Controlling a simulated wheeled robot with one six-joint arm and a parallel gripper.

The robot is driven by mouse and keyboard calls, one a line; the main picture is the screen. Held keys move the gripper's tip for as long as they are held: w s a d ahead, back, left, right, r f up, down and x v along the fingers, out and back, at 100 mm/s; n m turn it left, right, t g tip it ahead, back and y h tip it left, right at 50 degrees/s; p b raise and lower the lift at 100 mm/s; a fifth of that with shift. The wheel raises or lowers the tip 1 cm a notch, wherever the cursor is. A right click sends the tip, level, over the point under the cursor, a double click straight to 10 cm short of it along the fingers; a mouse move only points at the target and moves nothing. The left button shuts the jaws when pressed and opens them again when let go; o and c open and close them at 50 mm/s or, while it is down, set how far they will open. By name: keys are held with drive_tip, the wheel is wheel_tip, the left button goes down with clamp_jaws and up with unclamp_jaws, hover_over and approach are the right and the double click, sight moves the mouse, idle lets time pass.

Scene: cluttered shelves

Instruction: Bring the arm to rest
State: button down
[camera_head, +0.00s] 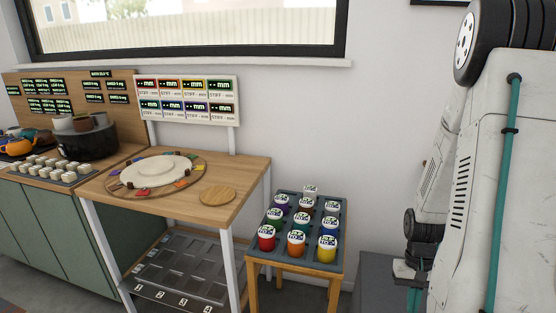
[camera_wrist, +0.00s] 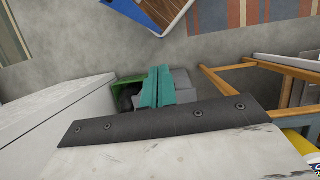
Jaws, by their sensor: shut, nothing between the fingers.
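My arm hangs folded on the right of the head view, with its white links and teal cable in front of the wall. My gripper (camera_wrist: 158,85) shows in the wrist view as two teal fingers side by side and touching, shut with nothing between them. It points down toward the floor, and nothing is seen touching it. In the head view its lower end, with a bit of teal (camera_head: 413,299), is low beside my arm and partly hidden.
A wooden stand (camera_head: 293,262) with several coloured jars is left of my arm; its frame (camera_wrist: 240,90) shows on the right in the wrist view. A table (camera_head: 240,196) holds a round turntable. A green bin (camera_wrist: 128,80) lies beyond my fingers. A white cabinet-like block (camera_wrist: 50,105) is left.

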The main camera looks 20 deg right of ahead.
drive_tip(key=s+a+r+n+t+h, duration=0.1)
drive_tip(key=a+r+n+t, duration=0.1)
drive_tip(key=a+r, duration=1)
drive_tip(key=s+a+r+n+t, duration=0.1)
drive_tip(key=a+r+n, duration=0.4)
drive_tip(key=a+r, duration=0.7)
drive_tip(key=shift+a+r+n+t+h, duration=0.35)
drive_tip(key=shift+r+t, duration=0.45)
drive_tip(key=shift+r, duration=2.05)
